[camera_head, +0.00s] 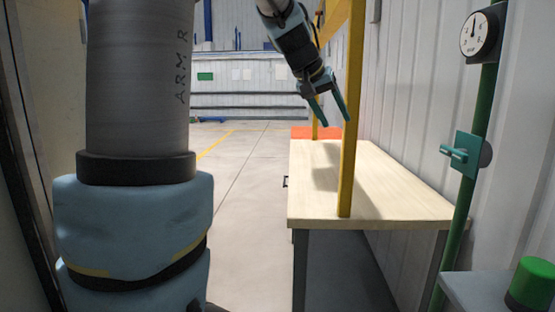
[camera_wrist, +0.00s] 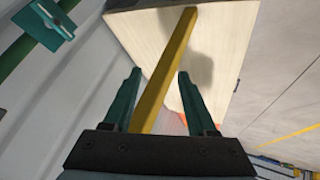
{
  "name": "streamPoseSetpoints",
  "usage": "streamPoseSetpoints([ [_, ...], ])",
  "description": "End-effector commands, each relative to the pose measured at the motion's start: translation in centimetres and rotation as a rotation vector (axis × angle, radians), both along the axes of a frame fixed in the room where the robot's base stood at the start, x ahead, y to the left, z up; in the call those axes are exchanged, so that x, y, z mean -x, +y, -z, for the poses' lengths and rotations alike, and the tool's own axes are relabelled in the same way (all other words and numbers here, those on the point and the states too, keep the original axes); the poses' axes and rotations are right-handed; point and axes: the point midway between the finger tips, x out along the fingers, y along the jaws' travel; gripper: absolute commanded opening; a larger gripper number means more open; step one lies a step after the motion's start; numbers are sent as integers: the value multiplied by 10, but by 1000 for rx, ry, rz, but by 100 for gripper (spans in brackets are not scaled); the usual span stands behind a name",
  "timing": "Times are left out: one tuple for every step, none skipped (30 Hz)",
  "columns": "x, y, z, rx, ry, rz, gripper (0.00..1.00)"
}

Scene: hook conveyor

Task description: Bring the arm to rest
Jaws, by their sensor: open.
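My gripper (camera_head: 330,112) hangs in the air above the far part of the wooden table (camera_head: 385,195) in the head view, its fingers pointing down and to the right. Its two green fingers are apart with nothing held between them. In the wrist view my gripper (camera_wrist: 158,85) is also open, and the yellow post (camera_wrist: 166,72) shows in the gap between the fingers, beyond them. In the head view the yellow post (camera_head: 348,130) stands on the table close to the right fingertip. I cannot tell whether they touch.
A green pipe with a gauge (camera_head: 480,35) and a teal valve (camera_head: 466,154) runs along the right wall. A green button (camera_head: 533,283) sits at the lower right. An orange surface (camera_head: 316,132) lies at the table's far end. The floor (camera_head: 240,170) left of the table is clear.

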Motion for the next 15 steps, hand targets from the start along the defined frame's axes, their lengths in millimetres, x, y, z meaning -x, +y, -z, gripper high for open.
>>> streamPoseSetpoints([
  [7, 23, 33, -48, 45, -45, 57],
  [11, 36, 50, -75, 67, -70, 57],
  [19, 52, 73, -113, 97, -101, 57],
  [26, 65, 90, -140, 119, -122, 57],
  [34, 78, 106, -167, 140, -144, 57],
  [45, 94, 127, -203, 169, -169, 57],
  [55, 106, 143, -230, 191, -187, 57],
  [65, 118, 157, -257, 210, -205, 57],
  [80, 133, 175, -290, 236, -224, 57],
  [91, 144, 188, -313, 255, -236, 57],
  [102, 153, 199, -334, 271, -247, 57],
  [117, 165, 213, -359, 292, -259, 57],
  [127, 172, 222, -376, 305, -266, 57],
  [136, 179, 229, -391, 319, -273, 57],
  [148, 186, 238, -408, 332, -279, 57],
])
